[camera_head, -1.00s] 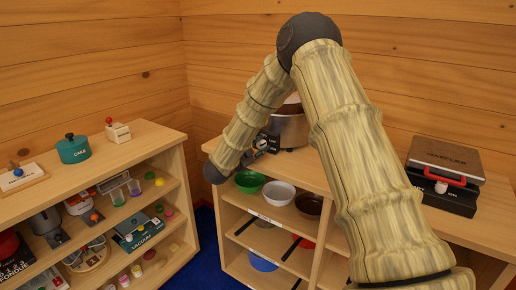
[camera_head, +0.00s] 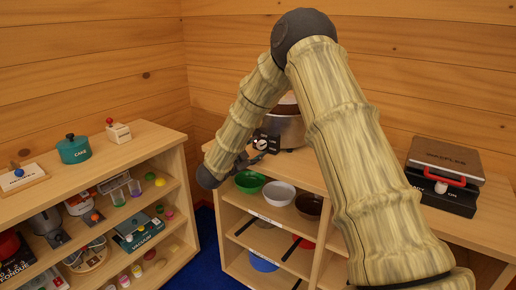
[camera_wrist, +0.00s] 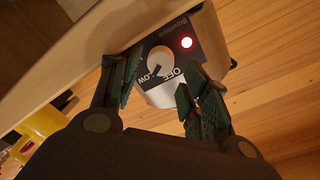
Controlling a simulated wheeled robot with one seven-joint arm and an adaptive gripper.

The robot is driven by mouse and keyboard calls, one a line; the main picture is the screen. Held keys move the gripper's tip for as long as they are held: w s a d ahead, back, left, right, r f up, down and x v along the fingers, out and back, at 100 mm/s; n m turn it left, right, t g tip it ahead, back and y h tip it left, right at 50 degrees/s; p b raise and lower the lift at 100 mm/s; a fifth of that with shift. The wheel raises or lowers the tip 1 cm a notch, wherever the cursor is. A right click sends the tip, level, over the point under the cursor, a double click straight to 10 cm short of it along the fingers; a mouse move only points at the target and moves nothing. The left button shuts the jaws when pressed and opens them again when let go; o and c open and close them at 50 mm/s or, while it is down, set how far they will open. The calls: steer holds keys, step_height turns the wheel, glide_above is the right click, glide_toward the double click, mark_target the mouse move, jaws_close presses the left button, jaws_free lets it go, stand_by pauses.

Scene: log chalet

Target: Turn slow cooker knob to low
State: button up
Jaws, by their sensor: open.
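The slow cooker (camera_head: 287,126) stands on the shelf top in the head view, partly hidden behind my arm. Its dark control panel (camera_head: 262,142) faces my gripper (camera_head: 253,155). In the wrist view the panel (camera_wrist: 205,38) carries a round whitish knob (camera_wrist: 160,59), a lit red light (camera_wrist: 186,42) and the words OFF and LOW. The knob's exact setting is hard to read; a dark mark shows on its LOW side. My gripper (camera_wrist: 160,80) is open, its green fingers on either side of the knob's lower edge. I cannot tell whether either finger touches it.
Bowls (camera_head: 280,192) sit on the shelf below the cooker. A waffle maker (camera_head: 444,170) with a red handle stands on the counter at right. The left shelf (camera_head: 110,158) holds a teal pot (camera_head: 74,149) and several toy appliances. Blue floor shows between the units.

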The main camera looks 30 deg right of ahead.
steer(key=shift+v, duration=2.5)
steer(key=shift+f, duration=0.1)
